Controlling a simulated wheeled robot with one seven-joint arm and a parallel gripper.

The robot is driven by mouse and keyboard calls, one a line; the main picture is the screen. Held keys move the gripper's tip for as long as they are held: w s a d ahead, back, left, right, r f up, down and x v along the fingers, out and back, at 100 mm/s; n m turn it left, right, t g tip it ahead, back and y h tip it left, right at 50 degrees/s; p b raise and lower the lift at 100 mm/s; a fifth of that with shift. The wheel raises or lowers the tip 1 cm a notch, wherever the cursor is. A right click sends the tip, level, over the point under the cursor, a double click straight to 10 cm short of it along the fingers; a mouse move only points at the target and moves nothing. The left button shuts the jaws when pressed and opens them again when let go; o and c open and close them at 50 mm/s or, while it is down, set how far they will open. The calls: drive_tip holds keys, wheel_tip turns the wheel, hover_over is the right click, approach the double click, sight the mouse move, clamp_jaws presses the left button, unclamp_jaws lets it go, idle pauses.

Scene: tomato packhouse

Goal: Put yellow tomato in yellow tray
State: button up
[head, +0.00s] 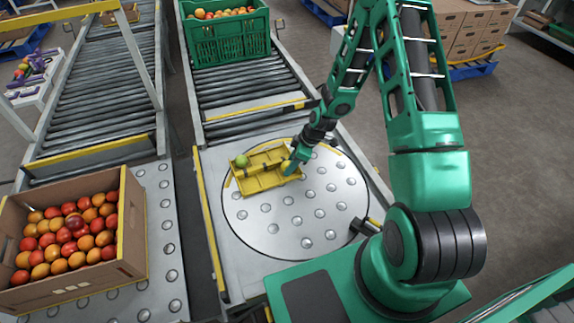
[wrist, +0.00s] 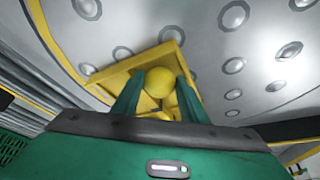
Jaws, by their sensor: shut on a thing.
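The yellow tray (head: 258,184) lies on the round ball-studded plate and has dividers inside. A green tomato (head: 241,160) sits at its left end. My gripper (head: 292,167) is at the tray's right end, pointing down. In the wrist view my gripper (wrist: 155,95) is shut on the yellow tomato (wrist: 159,82), with one finger on each side. The yellow tray (wrist: 108,76) shows right behind the tomato there. The gripper hides the yellow tomato in the head view, and I cannot tell whether it touches the tray floor.
A cardboard box (head: 133,225) full of red and orange tomatoes stands at the left. A green crate (head: 228,45) of orange tomatoes stands on the roller conveyor (head: 240,90) behind the plate. The plate's front and right parts (head: 305,215) are clear.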

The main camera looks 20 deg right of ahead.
drive_tip(key=shift+f, duration=0.4)
drive_tip(key=o, duration=0.8)
drive_tip(key=shift+o, duration=0.2)
drive_tip(key=c, duration=0.3)
drive_tip(key=shift+d, duration=0.1)
drive_tip(key=shift+r, duration=3.55)
drive_tip(key=shift+s, duration=0.15)
